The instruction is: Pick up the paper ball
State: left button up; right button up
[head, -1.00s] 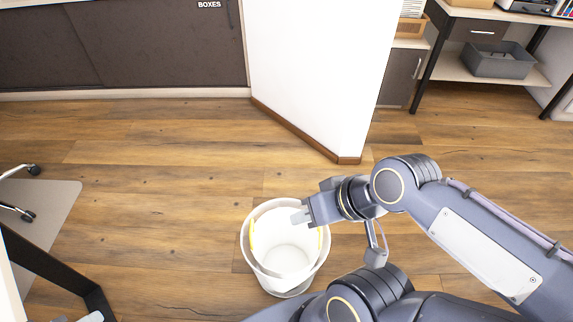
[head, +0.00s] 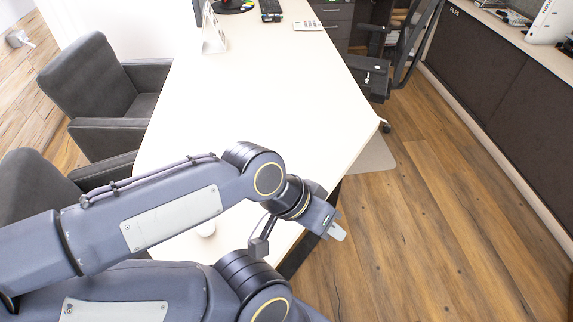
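My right gripper is out of view.
An office chair (head: 375,75) is at the far right corner. Wood floor (head: 430,240) is clear between desk and dark cabinets (head: 500,95).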

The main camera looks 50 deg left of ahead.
aim_at(207, 229)
jog(key=u, duration=2.65)
jog(key=i+j+z, duration=0.45)
jog(key=j+z, duration=0.25)
